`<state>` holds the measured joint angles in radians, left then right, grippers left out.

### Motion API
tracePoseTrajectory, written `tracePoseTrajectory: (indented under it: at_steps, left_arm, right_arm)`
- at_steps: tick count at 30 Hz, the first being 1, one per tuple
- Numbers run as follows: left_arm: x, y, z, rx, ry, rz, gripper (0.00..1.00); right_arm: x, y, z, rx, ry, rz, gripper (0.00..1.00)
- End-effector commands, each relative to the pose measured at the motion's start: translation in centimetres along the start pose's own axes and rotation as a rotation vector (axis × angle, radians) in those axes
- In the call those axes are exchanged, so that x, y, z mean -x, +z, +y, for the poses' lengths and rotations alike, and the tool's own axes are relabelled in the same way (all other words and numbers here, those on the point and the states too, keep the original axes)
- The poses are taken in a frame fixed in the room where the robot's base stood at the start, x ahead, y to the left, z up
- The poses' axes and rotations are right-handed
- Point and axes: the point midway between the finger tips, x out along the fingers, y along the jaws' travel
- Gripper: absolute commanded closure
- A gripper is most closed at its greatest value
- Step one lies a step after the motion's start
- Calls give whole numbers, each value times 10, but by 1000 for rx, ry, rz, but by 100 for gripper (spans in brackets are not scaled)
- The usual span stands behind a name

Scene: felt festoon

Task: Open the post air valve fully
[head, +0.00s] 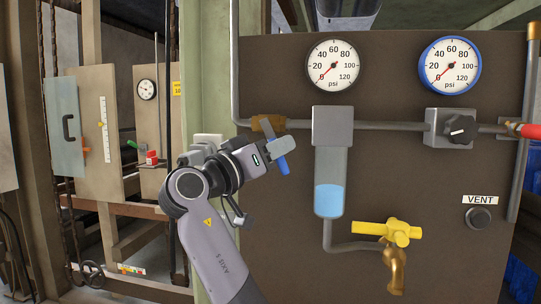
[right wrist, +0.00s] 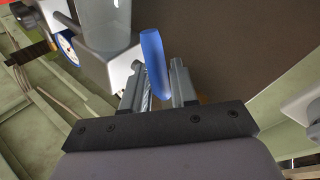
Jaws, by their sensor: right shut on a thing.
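A brass valve (head: 266,123) sits on the horizontal pipe at the panel's left in the head view. Its blue lever handle (head: 283,166) points down and slightly right, across the pipe. My right gripper (head: 279,147) is shut on this handle. In the right wrist view the blue handle (right wrist: 154,62) stands between the two fingers of the right gripper (right wrist: 162,88). The gripper hides part of the valve and handle. My left gripper is not in view.
The panel (head: 440,180) carries two gauges (head: 333,65) (head: 450,65) with needles near zero, a filter bowl (head: 329,185), a regulator knob (head: 462,129), a yellow-handled tap (head: 388,232), a VENT button (head: 478,218) and a red handle (head: 525,130) at right.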

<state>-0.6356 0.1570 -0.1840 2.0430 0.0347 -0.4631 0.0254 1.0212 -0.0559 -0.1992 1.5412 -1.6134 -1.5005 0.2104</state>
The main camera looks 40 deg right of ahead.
Motion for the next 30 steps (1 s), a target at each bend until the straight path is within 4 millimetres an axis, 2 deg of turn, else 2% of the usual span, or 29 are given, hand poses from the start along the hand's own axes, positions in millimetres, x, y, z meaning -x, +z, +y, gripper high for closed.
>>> tracePoseTrajectory:
  at_steps: [12, 27, 28, 29, 30]
  left_arm:
    - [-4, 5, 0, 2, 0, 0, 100]
    - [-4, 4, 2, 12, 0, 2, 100]
    - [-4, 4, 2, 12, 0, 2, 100]
    - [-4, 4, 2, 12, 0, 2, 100]
    - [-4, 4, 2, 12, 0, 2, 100]
  right_arm:
    - [-6, -5, 10, 149, 8, 111, 100]
    - [-7, -6, 11, 166, 7, 123, 100]
    - [-7, -6, 11, 166, 7, 123, 69]
    - [-7, -6, 11, 165, 7, 124, 59]
    - [-7, -6, 11, 165, 7, 124, 54]
